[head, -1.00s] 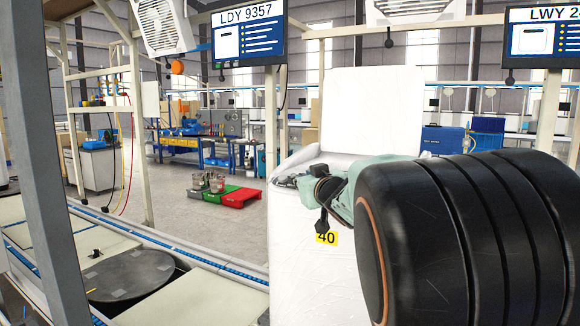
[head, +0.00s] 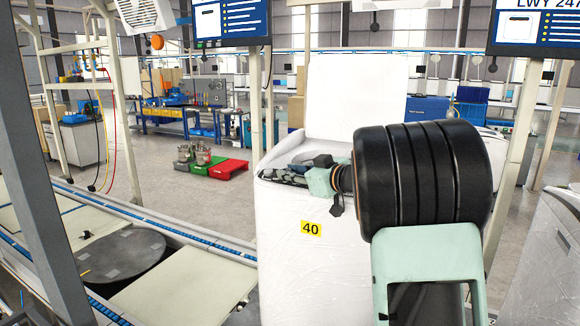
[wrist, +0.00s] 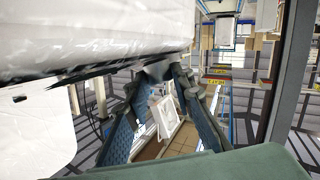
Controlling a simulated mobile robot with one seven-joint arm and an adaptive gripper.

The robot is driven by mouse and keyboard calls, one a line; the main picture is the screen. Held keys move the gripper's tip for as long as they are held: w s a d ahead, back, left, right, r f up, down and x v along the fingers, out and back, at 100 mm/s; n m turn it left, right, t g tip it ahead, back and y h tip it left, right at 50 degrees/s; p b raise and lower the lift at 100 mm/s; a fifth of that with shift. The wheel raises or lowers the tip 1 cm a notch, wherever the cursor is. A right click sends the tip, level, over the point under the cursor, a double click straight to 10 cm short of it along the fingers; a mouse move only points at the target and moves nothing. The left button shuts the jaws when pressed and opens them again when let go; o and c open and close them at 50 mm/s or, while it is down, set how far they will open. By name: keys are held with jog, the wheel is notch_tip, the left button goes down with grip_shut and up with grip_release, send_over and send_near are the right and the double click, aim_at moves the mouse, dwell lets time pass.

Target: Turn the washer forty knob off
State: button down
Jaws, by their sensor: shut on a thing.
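The white washer (head: 290,270) with the yellow 40 label (head: 311,228) stands in the middle of the head view, its lid (head: 350,97) raised. My gripper (head: 296,171) is at the top front edge of the washer, by its dark panel strip. In the wrist view the washer's white body (wrist: 80,40) fills the upper left. There the two blue-padded fingers of my gripper (wrist: 160,76) converge at the washer's edge, shut on a small blurred grey piece (wrist: 157,69), seemingly the knob. The knob's pointing direction is hidden by the fingers.
Another wrapped white machine (head: 545,265) stands at the right. A grey post (head: 45,160) rises at the left, beside a conveyor line with a round black plate (head: 120,257). Monitors (head: 229,20) hang above. Open floor lies behind the conveyor.

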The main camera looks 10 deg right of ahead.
jog(key=shift+w+d+n+g+y, duration=0.1)
jog(key=shift+n+g+y, duration=0.9)
jog(key=shift+n+g, duration=0.2)
jog(key=c, duration=1.7)
grip_release()
jog(key=shift+o, duration=0.2)
jog(key=v, duration=1.2)
jog(key=shift+w+d, duration=0.1)
